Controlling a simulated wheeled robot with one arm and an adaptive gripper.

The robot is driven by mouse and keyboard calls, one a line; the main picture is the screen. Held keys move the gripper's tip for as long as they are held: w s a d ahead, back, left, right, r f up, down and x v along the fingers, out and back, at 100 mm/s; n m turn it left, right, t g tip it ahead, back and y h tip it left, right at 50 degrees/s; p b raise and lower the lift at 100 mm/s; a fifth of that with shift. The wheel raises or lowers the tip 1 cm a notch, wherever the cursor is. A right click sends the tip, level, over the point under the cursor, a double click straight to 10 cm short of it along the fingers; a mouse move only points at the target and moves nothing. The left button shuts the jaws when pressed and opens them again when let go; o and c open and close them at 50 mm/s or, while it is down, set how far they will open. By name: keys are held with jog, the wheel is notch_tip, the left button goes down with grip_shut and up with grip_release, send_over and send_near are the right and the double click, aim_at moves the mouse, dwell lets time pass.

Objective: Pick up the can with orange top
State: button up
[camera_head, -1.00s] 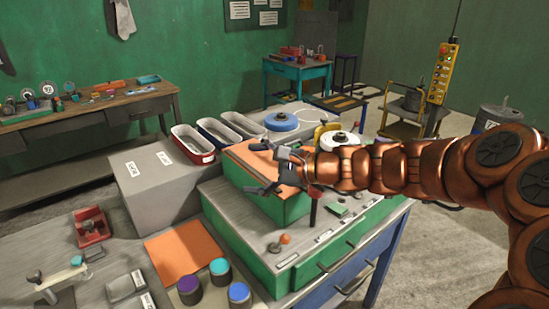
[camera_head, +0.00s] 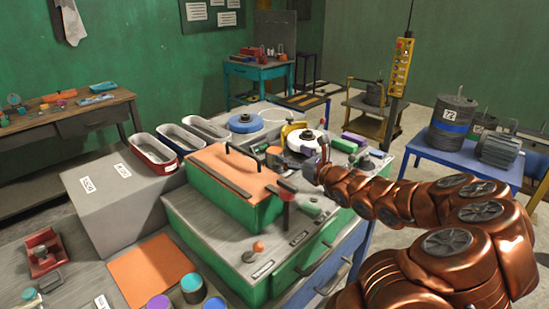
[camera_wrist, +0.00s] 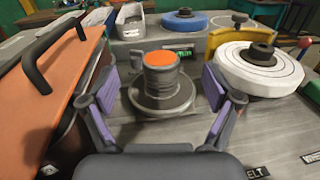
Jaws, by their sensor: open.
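The can with the orange top (camera_wrist: 161,72) stands upright in the middle of the wrist view. It is a grey cylinder with a wide, round flange at its foot. In the head view its orange top (camera_head: 274,151) shows small behind the green toolbox. My gripper (camera_wrist: 160,92) is open, with one purple-padded finger on each side of the can and a gap on both sides. The fingers do not touch the can. In the head view my gripper is small and partly hidden by my arm.
The orange-lidded green toolbox (camera_head: 225,172) with a black handle is close on the left. A white spool (camera_wrist: 257,72) stands close on the right. A blue spool (camera_wrist: 185,22) is behind the can. Bare grey worktop lies in front of the can.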

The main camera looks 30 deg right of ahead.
aim_at(277, 151)
jog(key=shift+w+a+f+p, duration=0.1)
jog(key=shift+w+f+p, duration=0.1)
jog(key=shift+f, duration=0.45)
jog(key=shift+w+f+p, duration=0.15)
jog(key=shift+w+f, duration=0.05)
jog(key=shift+f, duration=0.45)
jog(key=shift+w+a+p, duration=0.15)
jog(key=shift+w+p, duration=0.4)
jog(key=shift+w, duration=1.1)
jog(key=shift+w+a+p, duration=0.15)
jog(key=shift+w+p, duration=0.4)
jog(key=shift+w, duration=1.1)
jog(key=shift+c, duration=0.3)
